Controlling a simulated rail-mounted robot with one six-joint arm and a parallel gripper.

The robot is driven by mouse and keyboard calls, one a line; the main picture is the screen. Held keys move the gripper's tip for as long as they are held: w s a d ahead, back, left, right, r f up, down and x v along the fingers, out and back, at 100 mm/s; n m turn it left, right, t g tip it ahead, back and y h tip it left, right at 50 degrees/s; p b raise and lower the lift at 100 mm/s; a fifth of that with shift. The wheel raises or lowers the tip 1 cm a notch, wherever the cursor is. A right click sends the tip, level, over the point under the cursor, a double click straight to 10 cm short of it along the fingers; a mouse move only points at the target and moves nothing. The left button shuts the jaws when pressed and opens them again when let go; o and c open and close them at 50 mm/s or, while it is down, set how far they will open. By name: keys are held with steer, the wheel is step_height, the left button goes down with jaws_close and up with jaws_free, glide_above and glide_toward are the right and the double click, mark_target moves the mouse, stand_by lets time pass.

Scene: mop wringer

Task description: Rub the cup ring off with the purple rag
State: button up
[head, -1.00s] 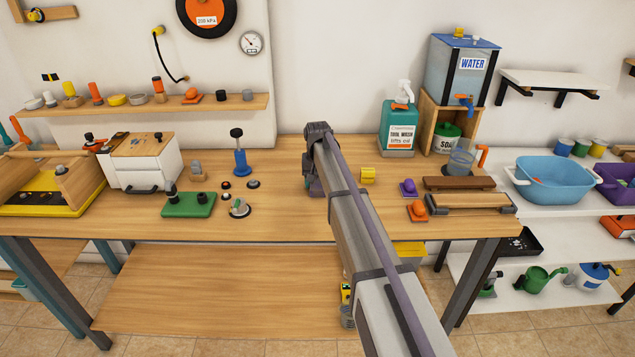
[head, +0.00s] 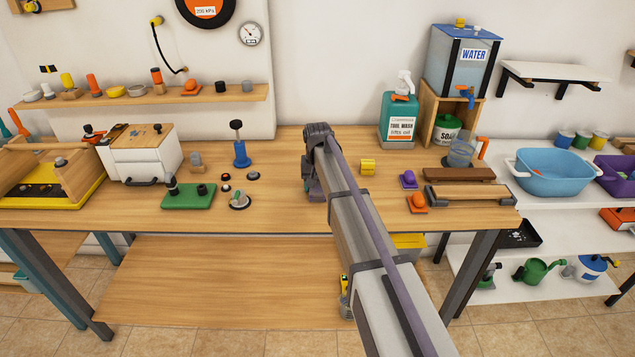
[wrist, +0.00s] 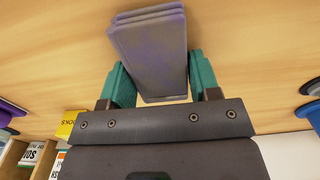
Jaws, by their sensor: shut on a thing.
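My gripper (wrist: 157,75) has teal fingers and is shut on the purple rag (wrist: 150,35), a greyish-purple folded pad with stacked layers, in the wrist view. The rag is over the wooden bench top (wrist: 255,60); I cannot tell whether it touches the wood. In the head view my gripper (head: 312,185) is low over the middle of the bench, mostly behind my own arm, and the rag is not clearly seen there. I see no cup ring in either current view; part of the bench is hidden by my arm and the rag.
Left of my gripper are a green block (head: 189,196), a blue stand (head: 241,155) and small dark discs.

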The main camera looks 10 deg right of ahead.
mark_target(317, 194)
steer(key=shift+s+a, duration=0.25)
steer(key=shift+s, duration=0.9)
steer(key=shift+s+a, duration=0.25)
steer(key=shift+s, duration=0.85)
step_height(317, 194, up, 7)
steer(key=p, duration=0.7)
steer(key=shift+w+r, duration=0.1)
steer(key=shift+r, duration=0.05)
steer(key=shift+d+f, duration=0.1)
steer(key=shift+f, duration=0.1)
